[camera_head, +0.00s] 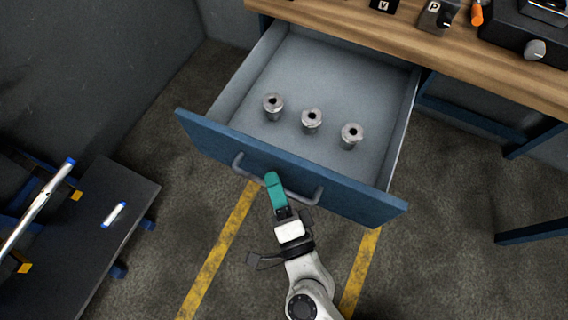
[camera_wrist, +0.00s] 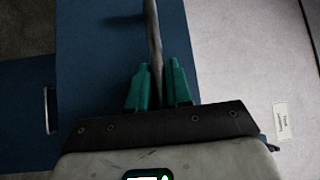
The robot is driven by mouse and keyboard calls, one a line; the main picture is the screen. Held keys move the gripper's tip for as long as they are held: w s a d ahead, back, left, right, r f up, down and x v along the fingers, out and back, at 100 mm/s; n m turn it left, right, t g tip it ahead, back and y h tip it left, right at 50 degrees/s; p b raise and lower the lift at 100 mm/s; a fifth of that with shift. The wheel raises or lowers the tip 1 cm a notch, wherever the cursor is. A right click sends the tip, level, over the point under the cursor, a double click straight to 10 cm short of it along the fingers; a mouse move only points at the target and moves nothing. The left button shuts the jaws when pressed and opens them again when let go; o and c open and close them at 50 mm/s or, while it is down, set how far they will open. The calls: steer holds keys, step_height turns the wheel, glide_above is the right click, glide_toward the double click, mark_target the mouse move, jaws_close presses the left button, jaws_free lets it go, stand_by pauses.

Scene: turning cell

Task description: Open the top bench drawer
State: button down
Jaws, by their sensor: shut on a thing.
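The top bench drawer (camera_head: 230,148) is pulled well out from under the wooden bench in the head view. Its blue front carries a grey bar handle (camera_head: 305,197). My gripper (camera_head: 273,181) has teal fingers and is at the handle's middle, in front of the drawer. In the wrist view the two teal fingers (camera_wrist: 158,85) are shut on the handle bar (camera_wrist: 154,40), one on each side. Three grey metal cylindrical parts (camera_head: 311,120) with holes in their tops stand upright in a row inside the drawer.
The wooden bench top (camera_head: 350,28) holds a black device (camera_head: 525,30), an orange object (camera_head: 477,13) and small labelled blocks. A dark cart (camera_head: 85,225) with a marker-like item (camera_head: 114,214) stands at left. Yellow floor lines (camera_head: 215,255) run under the drawer.

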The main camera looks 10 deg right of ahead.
steer(key=shift+s+a, duration=0.3)
steer(key=shift+s, duration=0.2)
steer(key=c, duration=1.2)
jaws_free()
steer(key=shift+o, duration=0.2)
steer(key=b+v, duration=0.2)
steer(key=v, duration=0.8)
steer(key=shift+s, duration=0.45)
